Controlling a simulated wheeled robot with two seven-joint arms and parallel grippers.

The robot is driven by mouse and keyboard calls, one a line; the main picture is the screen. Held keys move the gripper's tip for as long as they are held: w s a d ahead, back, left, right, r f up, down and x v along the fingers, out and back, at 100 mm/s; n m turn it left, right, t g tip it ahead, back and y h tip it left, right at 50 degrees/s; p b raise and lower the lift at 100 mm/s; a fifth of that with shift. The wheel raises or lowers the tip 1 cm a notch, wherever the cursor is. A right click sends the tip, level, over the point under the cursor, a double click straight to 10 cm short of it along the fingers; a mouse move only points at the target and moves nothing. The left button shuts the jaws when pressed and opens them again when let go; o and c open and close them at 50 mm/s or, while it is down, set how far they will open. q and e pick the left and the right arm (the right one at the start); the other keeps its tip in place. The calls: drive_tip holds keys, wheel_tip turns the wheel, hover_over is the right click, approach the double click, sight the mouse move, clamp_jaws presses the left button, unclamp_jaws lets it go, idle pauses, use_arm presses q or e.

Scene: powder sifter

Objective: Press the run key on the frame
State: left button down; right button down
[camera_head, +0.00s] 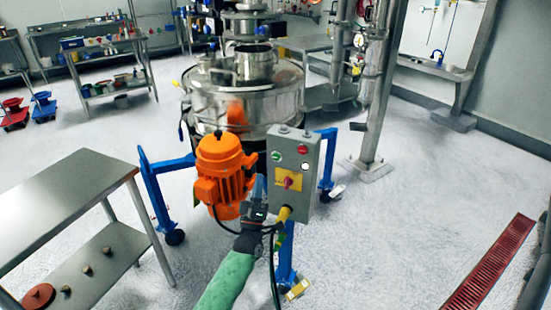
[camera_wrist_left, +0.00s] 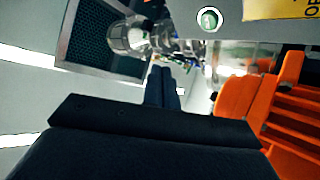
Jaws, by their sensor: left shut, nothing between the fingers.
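The grey control box (camera_head: 308,200) is mounted on the blue frame (camera_head: 155,190) in front of the sifter. Its face carries a green button (camera_head: 277,156) at upper left, a red button (camera_head: 302,149), a small pale button below that, and a red rotary switch on a yellow plate (camera_head: 287,180). In the left wrist view the green button (camera_wrist_left: 208,19) has a white ring and shows near the top edge. My left gripper (camera_head: 258,183) is shut and empty, below and left of the green button. Its closed fingertips (camera_wrist_left: 162,72) look apart from the button.
An orange motor (camera_head: 222,170) sits close to the left of my gripper; it also fills the right of the wrist view (camera_wrist_left: 245,100). The steel sifter (camera_head: 270,95) stands behind. A steel table (camera_head: 70,200) is at left. Open floor lies at right.

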sight(276, 157)
use_arm(q)
drive_tip(key=shift+w, duration=0.1)
idle(0.3)
